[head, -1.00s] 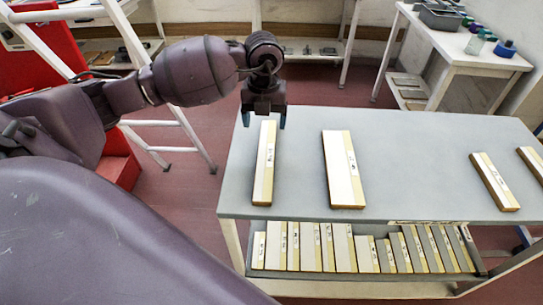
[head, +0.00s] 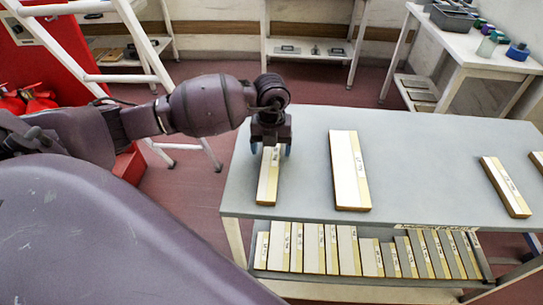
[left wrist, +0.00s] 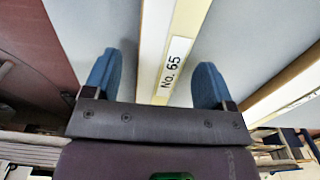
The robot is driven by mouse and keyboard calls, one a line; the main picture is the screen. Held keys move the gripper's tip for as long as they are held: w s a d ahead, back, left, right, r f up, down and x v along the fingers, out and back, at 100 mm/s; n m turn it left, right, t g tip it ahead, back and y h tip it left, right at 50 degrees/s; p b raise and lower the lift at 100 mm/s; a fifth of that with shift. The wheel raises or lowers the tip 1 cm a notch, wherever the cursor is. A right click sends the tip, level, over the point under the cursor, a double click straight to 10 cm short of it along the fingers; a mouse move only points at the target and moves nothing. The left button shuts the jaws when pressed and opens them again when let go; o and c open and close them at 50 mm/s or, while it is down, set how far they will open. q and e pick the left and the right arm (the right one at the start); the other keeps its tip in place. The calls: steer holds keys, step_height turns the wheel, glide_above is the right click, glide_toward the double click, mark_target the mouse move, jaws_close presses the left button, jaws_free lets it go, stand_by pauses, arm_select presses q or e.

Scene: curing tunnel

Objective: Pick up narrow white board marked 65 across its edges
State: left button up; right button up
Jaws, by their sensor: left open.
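The narrow white board marked 65 (head: 268,181) lies flat at the left end of the grey table (head: 300,232). It has a white strip and a yellowish strip, and its far end is hidden under my left gripper (head: 270,150). In the left wrist view the board (left wrist: 172,45) shows its "No. 65" label and runs between the two blue fingertips (left wrist: 158,80). The left gripper is open, with a finger on each side of the board and gaps to both edges. My right gripper is not in view.
A wider board (head: 348,170) lies to the right on the table, and another board (head: 505,187) lies farther right. Several boards stand in a row on the lower shelf (head: 375,285). A white ladder (head: 150,60) and a red object (head: 65,75) are at the left.

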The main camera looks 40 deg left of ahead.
arm_select(q)
steer(key=shift+f, duration=0.6)
steer(key=shift+c, duration=0.2)
steer(key=c, duration=1)
steer(key=shift+r, duration=0.1)
